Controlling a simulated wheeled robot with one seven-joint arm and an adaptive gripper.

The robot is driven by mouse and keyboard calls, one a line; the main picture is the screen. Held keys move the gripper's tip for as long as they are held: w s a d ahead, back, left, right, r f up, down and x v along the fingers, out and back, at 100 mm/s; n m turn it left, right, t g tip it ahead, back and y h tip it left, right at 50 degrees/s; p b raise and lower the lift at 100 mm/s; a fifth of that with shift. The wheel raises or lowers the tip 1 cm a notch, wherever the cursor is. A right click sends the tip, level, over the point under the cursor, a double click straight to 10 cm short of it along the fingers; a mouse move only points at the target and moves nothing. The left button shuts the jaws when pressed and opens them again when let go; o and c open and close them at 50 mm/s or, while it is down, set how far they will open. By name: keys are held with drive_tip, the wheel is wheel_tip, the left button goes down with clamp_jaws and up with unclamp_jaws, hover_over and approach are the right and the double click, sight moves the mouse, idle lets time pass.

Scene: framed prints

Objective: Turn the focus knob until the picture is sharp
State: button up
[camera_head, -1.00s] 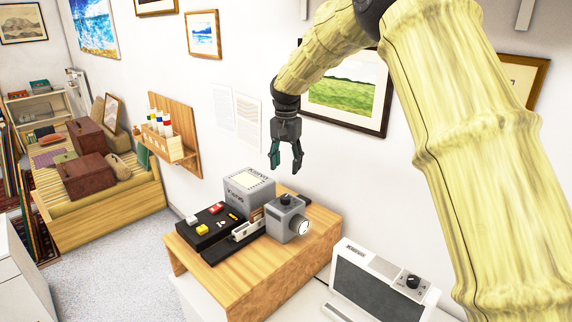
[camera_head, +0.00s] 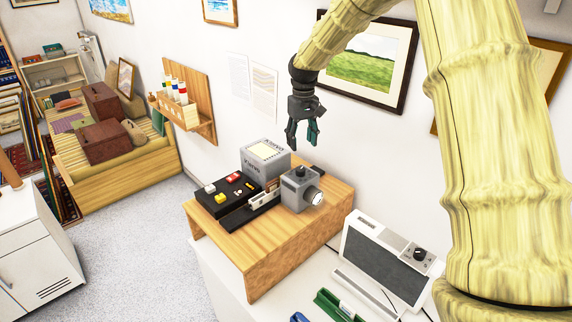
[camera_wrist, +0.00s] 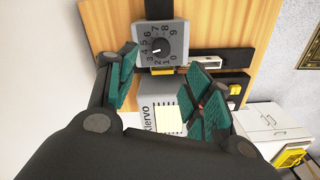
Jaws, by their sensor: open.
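A grey projector-like box (camera_head: 296,194) with a round pale lens sits on a wooden stand (camera_head: 258,262). A black knob (camera_head: 300,171) is on its top. The wrist view shows the knob (camera_wrist: 154,48) from above, ringed by digits, its white mark pointing left, near the 3. My gripper (camera_head: 303,143) hangs open and empty above the box, apart from the knob. In the wrist view its teal finger pads (camera_wrist: 163,88) are spread, with the knob beyond them toward the top. I cannot make out a projected picture in these views.
A grey box with a cream panel (camera_head: 265,152) and a black tray with coloured blocks (camera_head: 228,200) stand beside the projector. A grey device with another knob (camera_head: 388,262) is at right. A framed landscape (camera_head: 360,65) hangs on the wall behind my gripper.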

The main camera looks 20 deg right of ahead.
sight(301, 168)
drive_tip(key=shift+f+p, duration=2.35)
drive_tip(key=shift+f, duration=3)
drive_tip(key=c, duration=1)
